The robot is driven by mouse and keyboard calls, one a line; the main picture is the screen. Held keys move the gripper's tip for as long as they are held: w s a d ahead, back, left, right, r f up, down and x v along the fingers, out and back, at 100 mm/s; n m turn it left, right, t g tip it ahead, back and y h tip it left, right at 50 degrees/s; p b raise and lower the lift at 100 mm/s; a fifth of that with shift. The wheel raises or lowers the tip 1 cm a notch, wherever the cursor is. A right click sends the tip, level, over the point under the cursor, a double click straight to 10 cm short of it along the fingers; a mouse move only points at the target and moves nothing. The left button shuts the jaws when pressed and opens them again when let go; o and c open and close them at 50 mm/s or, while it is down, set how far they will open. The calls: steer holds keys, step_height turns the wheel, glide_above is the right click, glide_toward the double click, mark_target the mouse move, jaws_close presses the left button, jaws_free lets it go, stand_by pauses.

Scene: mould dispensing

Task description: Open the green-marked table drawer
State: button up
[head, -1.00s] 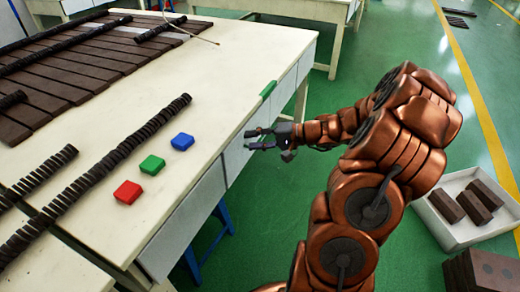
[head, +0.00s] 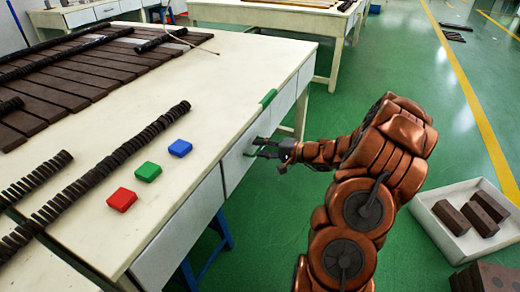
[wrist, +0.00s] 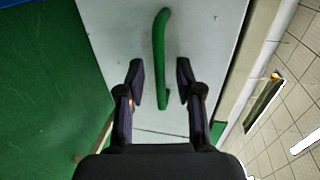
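The table (head: 230,112) is white, with a row of drawers along its right side. A green mark (head: 268,97) sits on the table's right edge. The drawer front (head: 240,160) faces my gripper and looks flush with the table side. Its green handle (wrist: 159,55) shows in the wrist view as a long curved bar. My gripper (head: 268,149) is at this drawer front. In the wrist view my gripper (wrist: 160,82) is open, with one finger on each side of the handle's near end and a gap on both sides. No finger clearly touches the handle.
Red (head: 122,200), green (head: 148,172) and blue (head: 180,148) blocks lie on the table beside dark stacked pieces (head: 110,160). A white box (head: 455,222) with brown bricks stands on the floor at right.

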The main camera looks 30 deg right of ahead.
steer(key=shift+w+a, duration=0.2)
steer(key=shift+w, duration=0.1)
steer(key=shift+c, duration=0.4)
jaws_close()
